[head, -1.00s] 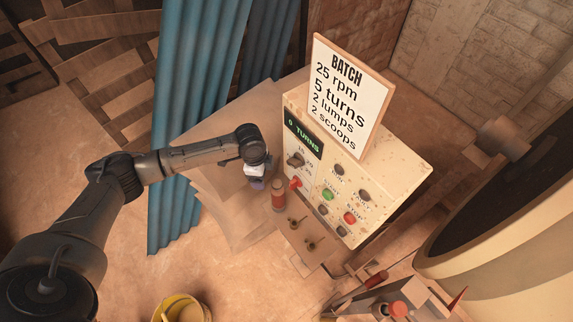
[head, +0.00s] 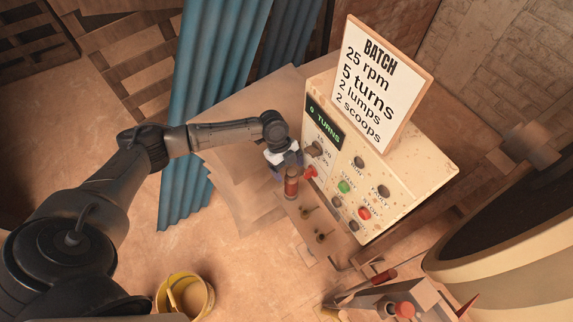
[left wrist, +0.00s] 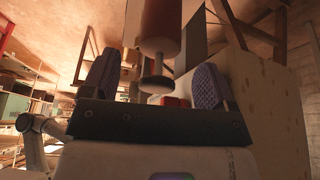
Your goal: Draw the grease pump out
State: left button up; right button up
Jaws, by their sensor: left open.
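The likely grease pump is a red-brown cylinder (head: 291,184) standing at the left end of a small ledge, below the control panel. In the left wrist view the cylinder (left wrist: 160,22) hangs into the top of the picture, with a narrower stem and dark round knob (left wrist: 155,83) pointing towards my gripper. My left gripper (head: 285,163) is open, close beside the cylinder's upper end. In the left wrist view its two purple ridged pads (left wrist: 155,85) stand apart on either side of the knob. I see no contact with it. My right gripper is not in view.
The panel (head: 345,185) carries a turns display, buttons and a red lever (head: 310,172) close to the gripper. Two small brass fittings (head: 320,237) stand on the ledge. A batch sign (head: 380,85) rises above the panel. A yellow bucket (head: 185,296) stands on the floor.

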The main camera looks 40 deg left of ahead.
aim_at(291, 186)
pick_arm(q)
jog(key=shift+b+x, duration=0.9)
jog(key=shift+x, duration=0.7)
jog(key=shift+a, duration=0.1)
jog(key=shift+c, duration=0.3)
jog(key=c, duration=1.2)
jog(key=shift+r, duration=0.1)
jog(key=shift+r, duration=0.1)
